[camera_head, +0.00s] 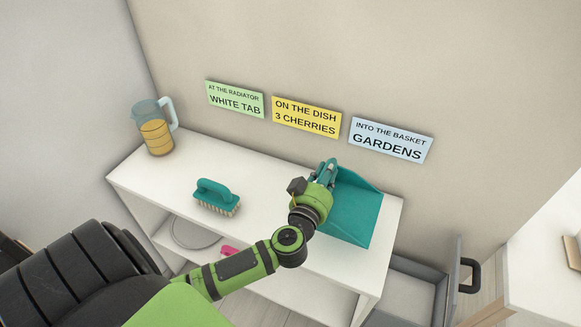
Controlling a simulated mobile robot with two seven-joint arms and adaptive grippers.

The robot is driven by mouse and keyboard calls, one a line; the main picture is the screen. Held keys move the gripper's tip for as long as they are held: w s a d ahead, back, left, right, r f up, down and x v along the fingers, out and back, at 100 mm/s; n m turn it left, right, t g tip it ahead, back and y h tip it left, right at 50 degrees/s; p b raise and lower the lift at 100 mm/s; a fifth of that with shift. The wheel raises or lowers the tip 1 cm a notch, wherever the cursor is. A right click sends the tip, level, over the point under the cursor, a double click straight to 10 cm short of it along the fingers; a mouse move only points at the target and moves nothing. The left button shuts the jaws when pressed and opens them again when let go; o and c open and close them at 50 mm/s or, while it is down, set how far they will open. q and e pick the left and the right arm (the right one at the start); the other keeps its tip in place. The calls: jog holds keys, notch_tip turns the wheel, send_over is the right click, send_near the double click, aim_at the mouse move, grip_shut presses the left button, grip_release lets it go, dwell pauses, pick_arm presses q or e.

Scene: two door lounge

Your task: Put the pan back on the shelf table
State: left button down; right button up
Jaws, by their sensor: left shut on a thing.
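The pan is a teal dustpan (353,212) over the right end of the white shelf table (262,183). My left gripper (328,172) reaches over the table top and is shut on the pan near its narrow handle end. The wide part of the pan spreads to the right of the gripper, towards the table's right edge. My wrist hides part of the handle. I cannot tell whether the pan touches the table top or hangs just above it. My right gripper is not in view.
A teal brush (216,196) and a jug with orange liquid (156,128) stand on the table's left half. A pink thing (230,250) shows below the top. Three signs hang on the wall. An open drawer (408,296) is at lower right.

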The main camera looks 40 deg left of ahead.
pick_arm(q)
jog(key=a+f+b, duration=0.4)
jog(key=a+f, duration=0.4)
jog(key=f, duration=0.1)
jog(key=shift+b, duration=0.35)
jog(key=shift+s+a, duration=0.1)
jog(key=shift+s, duration=0.05)
jog(key=c, duration=1.1)
grip_release()
jog(key=shift+o, duration=0.2)
jog(key=v, duration=1.2)
jog(key=shift+b, duration=0.3)
